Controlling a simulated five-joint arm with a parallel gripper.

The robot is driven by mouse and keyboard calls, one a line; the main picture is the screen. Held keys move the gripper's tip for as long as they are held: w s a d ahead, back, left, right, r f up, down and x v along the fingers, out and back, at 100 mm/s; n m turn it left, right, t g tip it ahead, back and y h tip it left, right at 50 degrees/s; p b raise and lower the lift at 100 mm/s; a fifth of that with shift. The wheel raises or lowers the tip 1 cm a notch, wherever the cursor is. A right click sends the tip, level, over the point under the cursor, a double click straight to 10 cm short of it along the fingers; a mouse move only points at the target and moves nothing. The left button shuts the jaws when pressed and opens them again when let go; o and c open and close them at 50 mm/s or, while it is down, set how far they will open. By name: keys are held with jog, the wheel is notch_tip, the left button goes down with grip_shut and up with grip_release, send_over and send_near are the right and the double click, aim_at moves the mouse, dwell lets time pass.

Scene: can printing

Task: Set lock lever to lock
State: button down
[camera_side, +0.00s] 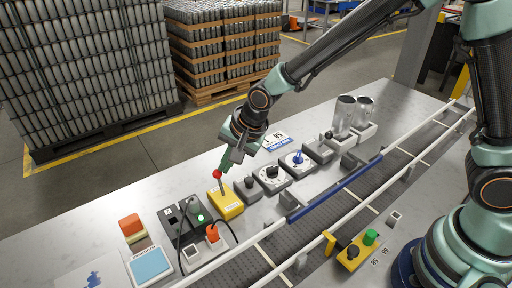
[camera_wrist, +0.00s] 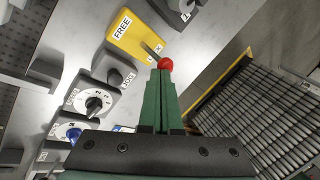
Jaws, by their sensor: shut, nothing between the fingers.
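The lock lever is a thin metal rod with a red ball knob (camera_side: 217,174) on a yellow base (camera_side: 228,207). In the wrist view, the base (camera_wrist: 140,38) has a white FREE label at its far end. The rod leans away from that label, toward the opposite end, and its red knob (camera_wrist: 166,64) is at the fingertips. Any label at the near end is mostly hidden. My gripper (camera_side: 226,166) has its green fingers shut with nothing between them. Its tips (camera_wrist: 161,74) are right beside the knob; I cannot tell whether they touch.
A grey block with a black knob and dials (camera_side: 270,177) stand in a row right of the lever. A dark socket panel (camera_side: 187,222) with cables lies to its left. A conveyor (camera_side: 330,203) with rails runs in front. Metal cups (camera_side: 345,112) stand farther back.

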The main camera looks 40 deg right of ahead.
jog(key=shift+r, duration=0.15)
jog(key=shift+r, duration=0.65)
jog(key=shift+s+r, duration=0.1)
jog(key=shift+s, duration=0.05)
jog(key=w+d+r, duration=0.1)
jog(key=d+r, duration=0.2)
jog(key=r, duration=0.8)
jog(key=shift+w+d, duration=0.25)
jog(key=shift+w, duration=0.15)
